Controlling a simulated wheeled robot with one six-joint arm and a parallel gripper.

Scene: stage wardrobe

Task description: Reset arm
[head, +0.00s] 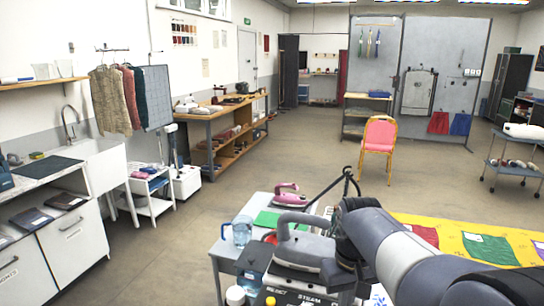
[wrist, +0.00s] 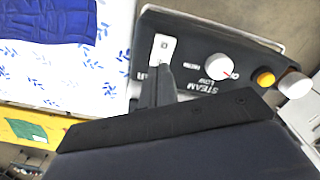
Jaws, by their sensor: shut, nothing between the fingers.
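My gripper (wrist: 158,82) shows in the wrist view as dark fingers closed together with nothing between them. It is over the edge of a black steam station, close to a white switch (wrist: 161,49). The station's panel has a white knob (wrist: 219,66) and the lettering "STEAM". In the head view my grey arm reaches in from the lower right toward the steam station (head: 290,285). The fingertips are hidden there. Whether the fingers touch the panel cannot be told.
A grey iron (head: 300,243) rests on the station. A blue jug (head: 242,231), a pink iron (head: 288,195) and a green mat (head: 275,220) are close by. A yellow cloth with coloured patches (head: 450,228) lies to the right. A pink chair (head: 379,135) stands beyond; open floor is at left.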

